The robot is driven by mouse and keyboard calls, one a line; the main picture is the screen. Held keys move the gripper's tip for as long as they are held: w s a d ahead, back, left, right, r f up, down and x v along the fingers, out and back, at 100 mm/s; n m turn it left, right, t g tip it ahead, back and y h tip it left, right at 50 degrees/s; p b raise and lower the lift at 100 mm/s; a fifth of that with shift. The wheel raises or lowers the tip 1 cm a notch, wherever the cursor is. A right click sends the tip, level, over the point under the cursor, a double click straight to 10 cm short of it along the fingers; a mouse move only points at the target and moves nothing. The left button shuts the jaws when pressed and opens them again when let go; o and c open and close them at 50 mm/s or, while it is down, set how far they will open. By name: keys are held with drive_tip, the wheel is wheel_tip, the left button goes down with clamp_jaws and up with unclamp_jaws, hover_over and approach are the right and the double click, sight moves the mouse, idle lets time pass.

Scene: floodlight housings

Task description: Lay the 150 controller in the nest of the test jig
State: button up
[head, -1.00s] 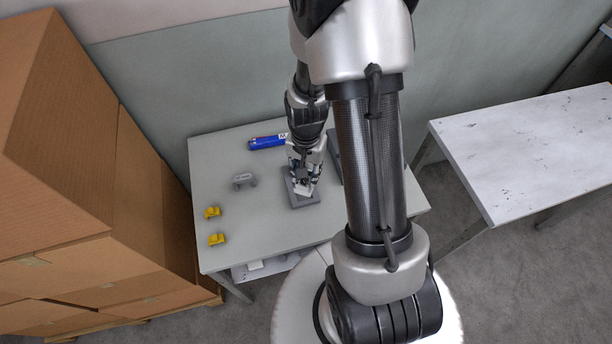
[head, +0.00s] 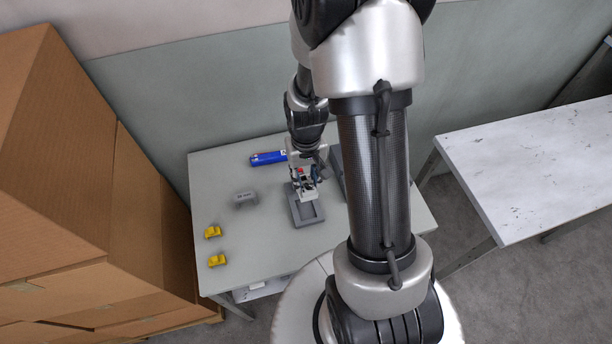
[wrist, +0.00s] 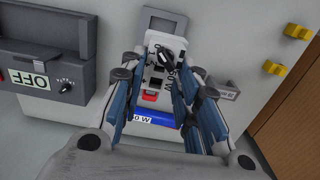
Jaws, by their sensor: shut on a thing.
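The 150 controller is a pale block with a black knob and a red part; it shows in the wrist view (wrist: 158,46) and in the head view (head: 308,195). My gripper (wrist: 166,84) is shut on it, and its fingers hide part of it. In the head view my gripper (head: 306,186) holds it over the back part of the grey test jig (head: 298,221). The front of the jig's recessed nest is bare. The jig also shows beyond the controller in the wrist view (wrist: 181,20). I cannot tell the height of the gap between them.
A blue object (head: 268,158) lies behind, and a grey labelled block (head: 245,199) is left of the jig. Two yellow pieces (head: 213,232) sit at the left edge. A dark grey box with an OFF sign (wrist: 70,45) stands on the jig's other side.

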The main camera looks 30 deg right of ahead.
drive_tip(key=shift+f+b, duration=3.85)
drive_tip(key=shift+f, duration=1)
drive_tip(key=shift+f+b, duration=1.15)
drive_tip(key=shift+f, duration=0.35)
drive_tip(key=o, duration=1.3)
drive_tip(key=shift+c, duration=0.2)
wheel_tip(320, 180, up, 12)
drive_tip(key=shift+r, duration=0.1)
